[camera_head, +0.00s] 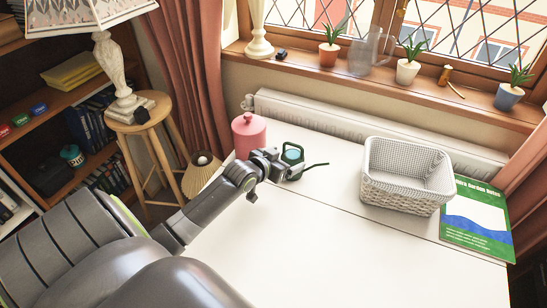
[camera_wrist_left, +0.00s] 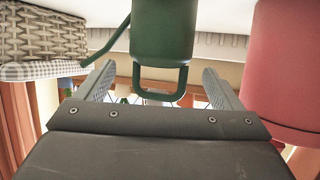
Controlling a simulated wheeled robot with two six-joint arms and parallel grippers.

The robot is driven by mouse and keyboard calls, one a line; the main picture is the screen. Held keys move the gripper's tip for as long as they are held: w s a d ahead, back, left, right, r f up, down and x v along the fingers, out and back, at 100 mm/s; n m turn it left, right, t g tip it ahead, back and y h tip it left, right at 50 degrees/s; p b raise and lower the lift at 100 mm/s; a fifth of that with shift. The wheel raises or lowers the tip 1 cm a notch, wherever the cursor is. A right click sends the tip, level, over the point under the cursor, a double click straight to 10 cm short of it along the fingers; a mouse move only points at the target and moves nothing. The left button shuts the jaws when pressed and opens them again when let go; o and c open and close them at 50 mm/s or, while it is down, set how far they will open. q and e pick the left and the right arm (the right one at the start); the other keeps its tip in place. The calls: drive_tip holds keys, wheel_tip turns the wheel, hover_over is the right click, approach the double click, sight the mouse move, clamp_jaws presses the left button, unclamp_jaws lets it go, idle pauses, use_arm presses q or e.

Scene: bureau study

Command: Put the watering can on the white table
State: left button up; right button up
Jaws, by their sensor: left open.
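The dark green watering can (camera_head: 293,153) stands on the white table (camera_head: 255,245), near its back edge, with its thin spout pointing right. My left gripper (camera_head: 274,165) is just in front of it at the can's height. In the left wrist view, which shows the scene upside down, the can (camera_wrist_left: 162,35) is beyond the fingers. Its loop handle (camera_wrist_left: 160,96) lies between the two open fingers (camera_wrist_left: 162,82), with a gap on each side. I see no finger touching the handle. The can's base is partly hidden by my gripper in the head view. My right gripper is not in view.
A pink lidded canister (camera_head: 249,135) stands close left of the can. A white wicker basket (camera_head: 400,194) and a green book (camera_head: 477,222) are on the right. A radiator (camera_head: 340,122) runs behind the table. The table's front middle is clear.

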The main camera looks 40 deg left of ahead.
use_arm(q)
drive_tip(key=v, duration=0.6)
idle(0.5)
